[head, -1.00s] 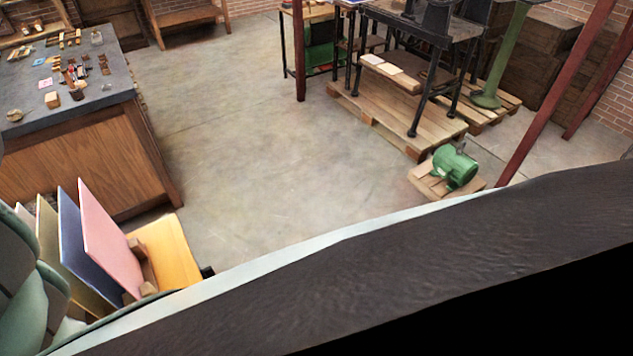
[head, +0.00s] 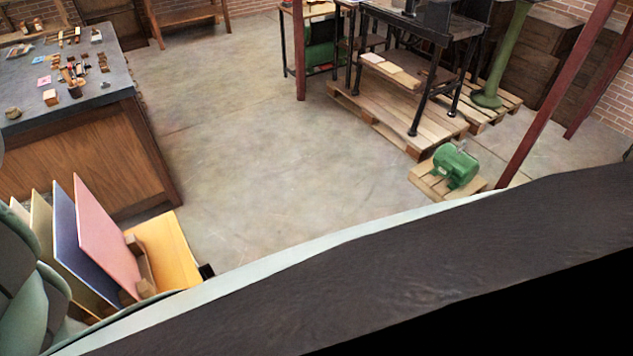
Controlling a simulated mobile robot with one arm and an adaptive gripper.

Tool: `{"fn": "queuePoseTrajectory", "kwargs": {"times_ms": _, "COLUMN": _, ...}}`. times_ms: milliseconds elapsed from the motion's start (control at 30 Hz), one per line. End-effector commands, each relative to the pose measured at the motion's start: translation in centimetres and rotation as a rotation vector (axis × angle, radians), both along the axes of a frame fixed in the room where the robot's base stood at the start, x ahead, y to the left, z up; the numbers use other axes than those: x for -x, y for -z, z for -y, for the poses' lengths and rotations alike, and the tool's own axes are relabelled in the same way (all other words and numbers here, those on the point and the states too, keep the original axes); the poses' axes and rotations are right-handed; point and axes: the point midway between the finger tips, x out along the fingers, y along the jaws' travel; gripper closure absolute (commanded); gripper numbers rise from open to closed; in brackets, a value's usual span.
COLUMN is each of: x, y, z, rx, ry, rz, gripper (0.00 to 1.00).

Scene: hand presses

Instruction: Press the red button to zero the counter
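I cannot make out a red button or a counter in the head view. A dark metal machine on a bench (head: 455,28) stands at the top right, cut off by the picture's upper edge, so its upper parts are hidden. My gripper is not in view, and I cannot tell whether it is open or shut.
Open concrete floor (head: 260,140) fills the middle. A workbench (head: 60,115) with small items stands left. Upright coloured boards (head: 105,235) stand lower left. A green motor (head: 456,165) sits on a small pallet at right, near a red post (head: 556,95). Larger pallets (head: 385,118) lie under the bench.

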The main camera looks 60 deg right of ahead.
Motion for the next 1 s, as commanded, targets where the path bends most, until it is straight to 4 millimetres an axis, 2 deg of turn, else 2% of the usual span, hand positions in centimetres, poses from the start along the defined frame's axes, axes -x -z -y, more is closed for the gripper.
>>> {"fn": "queuePoseTrajectory", "kwargs": {"times_ms": 633, "x": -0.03, "y": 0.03, "z": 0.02, "rx": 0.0, "ry": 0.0, "rz": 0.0, "gripper": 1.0}}
{"fn": "queuePoseTrajectory", "kwargs": {"times_ms": 1000, "x": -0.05, "y": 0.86, "z": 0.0, "rx": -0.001, "ry": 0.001, "rz": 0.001, "gripper": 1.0}}
